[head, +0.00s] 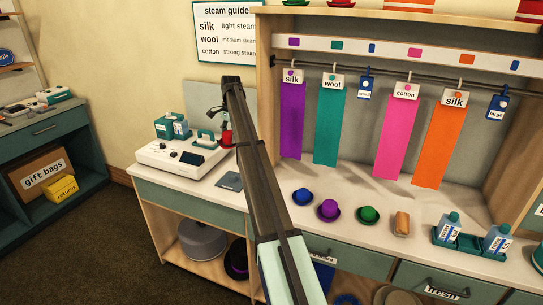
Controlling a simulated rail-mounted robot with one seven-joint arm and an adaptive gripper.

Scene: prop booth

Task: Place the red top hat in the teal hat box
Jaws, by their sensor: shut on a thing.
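My arm reaches from the bottom middle up to the back of the counter. My gripper (226,127) points down there, beside the white steam station. It is shut on a small red thing, which looks like the red top hat (227,138); the arm and fingers hide part of it. It is held at about the height of the iron, and I cannot tell whether it touches anything. I cannot clearly identify a teal hat box. A teal box (170,128) with a blue-and-white item in front stands behind the steam station. Round boxes on the lower shelf are grey (203,241) and purple (237,259).
A white steam station (180,158) with a teal iron stands left of my gripper. Blue (303,196), purple (328,209) and green (367,214) hats sit on the counter, right of my arm. Coloured ribbons (329,126) hang from a rail behind. Bottles (447,227) stand front right.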

